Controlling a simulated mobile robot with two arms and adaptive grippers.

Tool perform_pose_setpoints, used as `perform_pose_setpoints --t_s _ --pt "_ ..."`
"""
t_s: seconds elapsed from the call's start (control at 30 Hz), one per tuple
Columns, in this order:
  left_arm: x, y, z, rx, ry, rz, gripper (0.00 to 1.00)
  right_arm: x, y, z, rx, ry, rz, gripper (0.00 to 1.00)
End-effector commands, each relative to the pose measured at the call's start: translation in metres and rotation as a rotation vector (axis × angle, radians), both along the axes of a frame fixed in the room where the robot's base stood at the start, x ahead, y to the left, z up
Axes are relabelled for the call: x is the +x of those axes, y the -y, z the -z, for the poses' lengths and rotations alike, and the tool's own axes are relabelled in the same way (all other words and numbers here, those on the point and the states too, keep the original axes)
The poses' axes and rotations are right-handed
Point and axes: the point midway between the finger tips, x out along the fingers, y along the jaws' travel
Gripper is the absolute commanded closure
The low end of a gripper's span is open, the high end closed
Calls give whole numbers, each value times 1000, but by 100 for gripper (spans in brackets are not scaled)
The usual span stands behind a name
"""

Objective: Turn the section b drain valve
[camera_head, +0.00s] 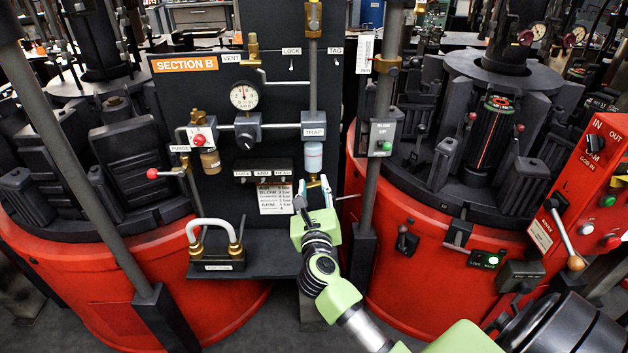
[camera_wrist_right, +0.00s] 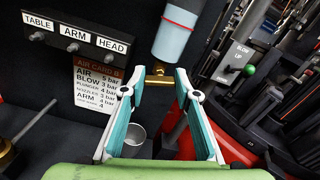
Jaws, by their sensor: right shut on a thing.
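The section B panel (camera_head: 220,100) stands upright in the middle, with an orange SECTION B label (camera_head: 187,64). The trap bowl (camera_head: 313,157), a white and pale blue cylinder, hangs under the TRAP label; it also shows in the right wrist view (camera_wrist_right: 181,28). Below it is the brass drain valve (camera_wrist_right: 158,76), partly covered by my fingers. My right gripper (camera_head: 316,186) comes from below, its two teal-padded fingers (camera_wrist_right: 160,84) on either side of the valve, shut on it. The valve's turn angle is hard to tell. My left gripper is out of view.
A grey cup (camera_wrist_right: 134,134) is below the valve. An upright post (camera_head: 372,150) with a BLOW UP box (camera_head: 383,137) stands close right of my gripper. A pale hose loop (camera_head: 212,232) sits on the lower left shelf. Red rotary machines (camera_head: 90,290) flank the panel.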

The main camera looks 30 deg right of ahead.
Motion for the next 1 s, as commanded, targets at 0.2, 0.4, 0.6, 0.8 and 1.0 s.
perform_pose_setpoints --t_s 0.2,0.4,0.6,0.8,1.0 --pt "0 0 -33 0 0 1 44 0 -1 -4 -174 -113 -1 93" --pt "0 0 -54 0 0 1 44 0 -2 -3 -335 -209 -1 93" --pt "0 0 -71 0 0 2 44 1 -2 -2 -477 -297 -1 93" --pt "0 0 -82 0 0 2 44 1 -2 0 -585 -362 -1 93" --pt "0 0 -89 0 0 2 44 1 -3 2 -654 -403 -1 93"
